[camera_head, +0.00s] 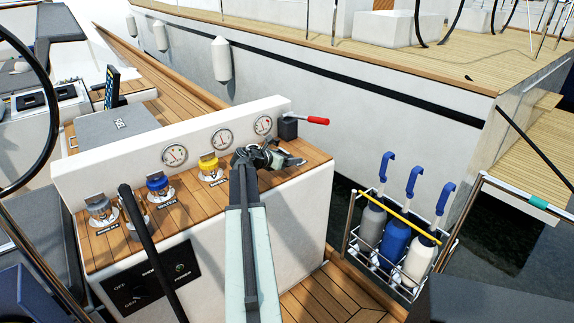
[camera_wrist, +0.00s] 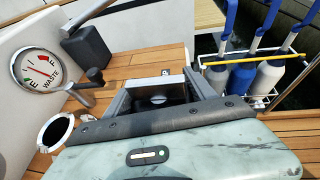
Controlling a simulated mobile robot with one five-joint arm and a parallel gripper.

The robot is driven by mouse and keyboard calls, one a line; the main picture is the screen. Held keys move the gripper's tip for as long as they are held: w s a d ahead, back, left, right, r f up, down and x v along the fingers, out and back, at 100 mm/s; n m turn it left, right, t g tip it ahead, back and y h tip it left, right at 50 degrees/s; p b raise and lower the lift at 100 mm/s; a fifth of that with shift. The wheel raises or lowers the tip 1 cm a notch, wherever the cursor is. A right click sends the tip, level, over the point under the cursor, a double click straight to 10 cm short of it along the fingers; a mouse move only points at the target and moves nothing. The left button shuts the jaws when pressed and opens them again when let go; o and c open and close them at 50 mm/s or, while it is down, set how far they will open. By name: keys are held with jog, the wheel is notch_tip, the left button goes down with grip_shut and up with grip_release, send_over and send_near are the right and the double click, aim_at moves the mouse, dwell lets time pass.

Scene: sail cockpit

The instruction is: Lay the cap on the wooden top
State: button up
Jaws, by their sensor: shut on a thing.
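My gripper (camera_head: 272,157) is over the right part of the wooden top (camera_head: 120,245), below the rightmost gauge. In the wrist view my gripper (camera_wrist: 160,80) is shut on a dark grey piece with a pale round spot, which appears to be the cap (camera_wrist: 157,99). Wood shows around and beyond the fingers. I cannot tell whether the cap touches the wood. An open filler neck (camera_wrist: 55,132) with a pale rim and dark inside stands left of my gripper, near the WASTE gauge (camera_wrist: 35,69). My arm hides this neck in the head view.
Grey (camera_head: 99,208), blue (camera_head: 157,184) and yellow (camera_head: 210,168) fittings stand along the top. A white gauge panel (camera_head: 110,168) runs behind them, with a red-handled lever (camera_head: 313,120) at its right end. A bottle rack (camera_head: 408,283) stands beyond the right edge.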

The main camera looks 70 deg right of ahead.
jog(key=d, duration=0.1)
jog(key=w+d, duration=0.1)
jog(key=d, duration=0.1)
jog(key=shift+w+f, duration=0.15)
jog(key=shift+w, duration=0.15)
notch_tip(320, 180, down, 4)
jog(key=b, duration=0.4)
jog(key=shift+r, duration=0.25)
jog(key=o, duration=1.1)
jog(key=shift+f, duration=0.2)
jog(key=o, duration=0.4)
jog(key=shift+o, duration=0.2)
